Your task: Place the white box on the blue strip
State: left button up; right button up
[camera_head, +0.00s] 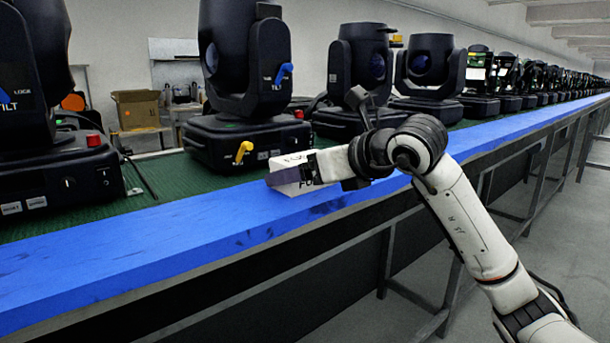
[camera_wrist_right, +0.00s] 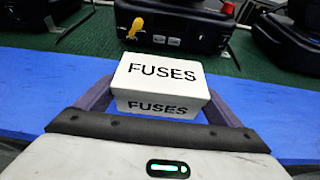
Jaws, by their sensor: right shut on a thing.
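The white box (camera_head: 289,161), marked FUSES, is between the fingers of my right gripper (camera_head: 292,177). In the right wrist view the box (camera_wrist_right: 160,72) sits between the two purple fingers of the gripper (camera_wrist_right: 160,105). My right gripper is shut on it, over the blue strip (camera_head: 135,243). The strip runs along the front edge of the table and also shows in the right wrist view (camera_wrist_right: 40,105). I cannot tell whether the box touches the strip. My left gripper is not in view.
Black moving-head lights stand on the green surface (camera_head: 165,184) behind the strip; the nearest are one at the left (camera_head: 55,165) and one in the middle (camera_head: 245,135). A cardboard box (camera_head: 136,109) is in the background. The strip left of the gripper is clear.

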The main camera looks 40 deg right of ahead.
jog(key=o, duration=1)
jog(key=shift+s+r, duration=0.15)
jog(key=shift+v, duration=5.85)
jog(key=shift+a, duration=0.1)
jog(key=shift+s, duration=0.15)
